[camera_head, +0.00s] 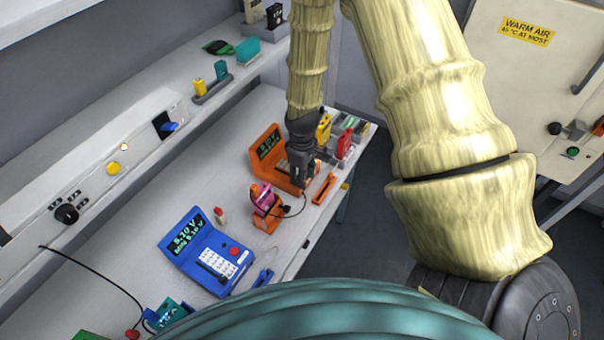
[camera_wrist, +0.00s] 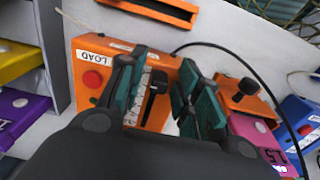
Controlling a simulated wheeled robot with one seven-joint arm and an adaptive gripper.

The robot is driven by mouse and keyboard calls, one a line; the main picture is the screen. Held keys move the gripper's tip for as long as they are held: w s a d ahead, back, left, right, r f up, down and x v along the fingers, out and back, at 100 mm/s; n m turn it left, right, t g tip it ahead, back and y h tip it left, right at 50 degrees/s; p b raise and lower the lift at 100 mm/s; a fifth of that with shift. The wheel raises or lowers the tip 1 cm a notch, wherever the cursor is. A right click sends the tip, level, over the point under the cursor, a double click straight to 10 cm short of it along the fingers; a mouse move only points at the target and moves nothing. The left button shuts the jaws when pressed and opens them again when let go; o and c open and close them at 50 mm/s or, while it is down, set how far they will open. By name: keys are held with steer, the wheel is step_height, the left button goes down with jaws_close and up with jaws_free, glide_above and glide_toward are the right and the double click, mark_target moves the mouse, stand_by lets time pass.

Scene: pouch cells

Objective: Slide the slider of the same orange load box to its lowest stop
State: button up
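The orange load box (camera_head: 266,148) stands on the bench with its display tilted up. In the wrist view its orange face (camera_wrist: 90,55) shows a LOAD label, a red button (camera_wrist: 92,79) and a white scale. The black slider knob (camera_wrist: 157,82) sits beside the scale, toward the upper part of the strip in the picture. My gripper (camera_head: 301,165) is over the box's right part. In the wrist view my gripper (camera_wrist: 163,85) is open, its two teal fingers either side of the knob. Whether a finger touches the knob I cannot tell.
An orange holder (camera_head: 267,222) with a pink cell (camera_head: 263,197) stands close by, with a black cable. A blue load box (camera_head: 205,252) is nearer. Yellow (camera_head: 323,128) and red (camera_head: 344,143) cells stand behind my gripper. An orange tray (camera_head: 324,188) lies at the bench edge.

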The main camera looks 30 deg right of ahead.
steer(key=shift+w+a, duration=0.1)
steer(key=shift+r, duration=0.1)
steer(key=shift+r, duration=0.2)
step_height(320, 180, up, 11)
steer(key=shift+r, duration=0.2)
stand_by(0.5)
stand_by(0.5)
